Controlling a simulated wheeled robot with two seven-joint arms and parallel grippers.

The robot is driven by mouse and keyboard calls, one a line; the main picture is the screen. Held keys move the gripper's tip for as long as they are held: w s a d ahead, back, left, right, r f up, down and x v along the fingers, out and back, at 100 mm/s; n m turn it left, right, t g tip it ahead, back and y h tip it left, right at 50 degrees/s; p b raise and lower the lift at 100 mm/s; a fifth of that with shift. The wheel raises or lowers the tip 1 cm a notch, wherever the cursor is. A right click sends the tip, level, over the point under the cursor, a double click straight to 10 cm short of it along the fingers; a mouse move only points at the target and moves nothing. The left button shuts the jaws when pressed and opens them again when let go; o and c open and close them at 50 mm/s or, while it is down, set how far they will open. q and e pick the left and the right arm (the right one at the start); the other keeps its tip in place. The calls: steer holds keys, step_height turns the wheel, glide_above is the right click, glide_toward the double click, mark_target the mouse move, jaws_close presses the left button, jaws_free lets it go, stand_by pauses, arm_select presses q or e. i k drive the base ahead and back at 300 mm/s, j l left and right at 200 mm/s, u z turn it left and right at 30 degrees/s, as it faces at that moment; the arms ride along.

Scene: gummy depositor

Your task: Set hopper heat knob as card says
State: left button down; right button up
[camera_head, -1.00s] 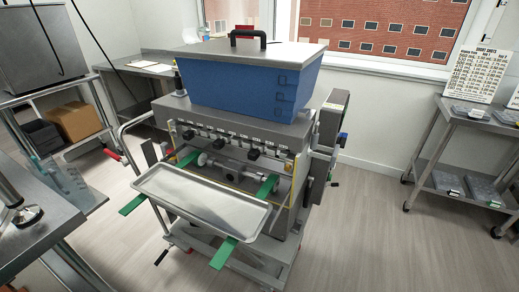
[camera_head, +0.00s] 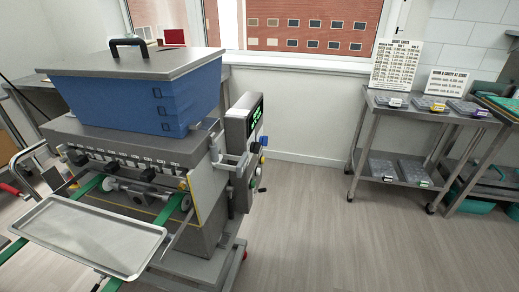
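The depositor stands at the left with its blue lidded hopper (camera_head: 140,95) on top. On its right side is a control box (camera_head: 241,135) with a lit green display (camera_head: 255,118). Several coloured knobs (camera_head: 260,150), among them blue and yellow ones, run down the box's side; which one is the heat knob is too small to tell. Two printed cards stand on the steel cart at the right: a taller one (camera_head: 396,64) and a smaller one (camera_head: 447,82). Their fine text is not readable. Neither of my grippers is in view.
A metal tray (camera_head: 45,238) sits on green rails at the depositor's front. The steel cart (camera_head: 420,115) holds several mould trays on two shelves. A table with green items is at the far right. The floor between depositor and cart is clear.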

mark_target(255, 147)
steer(key=u, duration=0.45)
steer(key=i+l+u, duration=0.2)
steer(key=l+u, duration=0.2)
steer(key=l, duration=0.15)
steer(key=i+l+u, duration=0.1)
steer(key=l+u, duration=0.25)
steer(key=l, duration=0.25)
steer(key=l+u, duration=0.4)
steer(key=l, duration=0.25)
